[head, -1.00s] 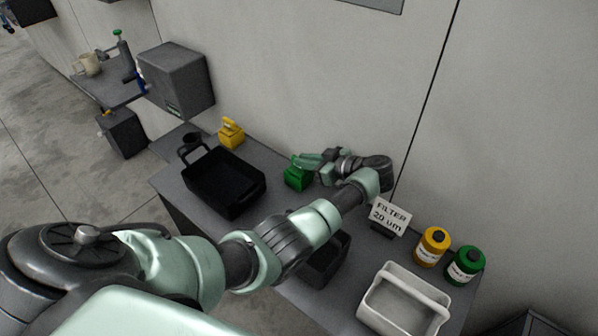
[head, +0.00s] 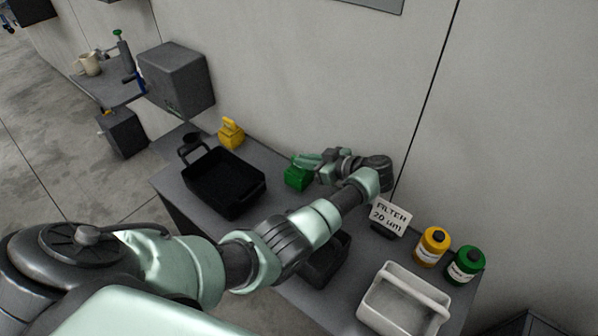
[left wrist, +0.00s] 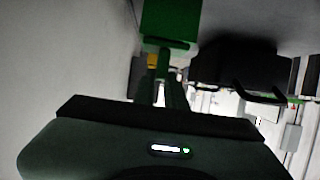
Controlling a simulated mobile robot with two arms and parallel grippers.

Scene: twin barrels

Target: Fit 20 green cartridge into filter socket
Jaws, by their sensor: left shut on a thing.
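The green cartridge (head: 297,178) is a blocky piece at the back of the bench, right of the black tray. My left gripper (head: 308,161) reaches it from the right and is shut on its upper part. In the left wrist view the green cartridge (left wrist: 172,22) shows at the top, at the ends of the gripper fingers (left wrist: 163,62). The fingers hide its handle. A white sign reading "FILTER 20 um" (head: 390,214) stands to the right. I cannot make out the filter socket. My right gripper is not in view.
A black tray (head: 251,197) and a yellow cartridge (head: 231,134) are left of the green one. A dark bin (head: 325,265) is partly behind my arm. A white caddy (head: 372,312), a yellow bottle (head: 432,247) and a green bottle (head: 466,266) stand at right.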

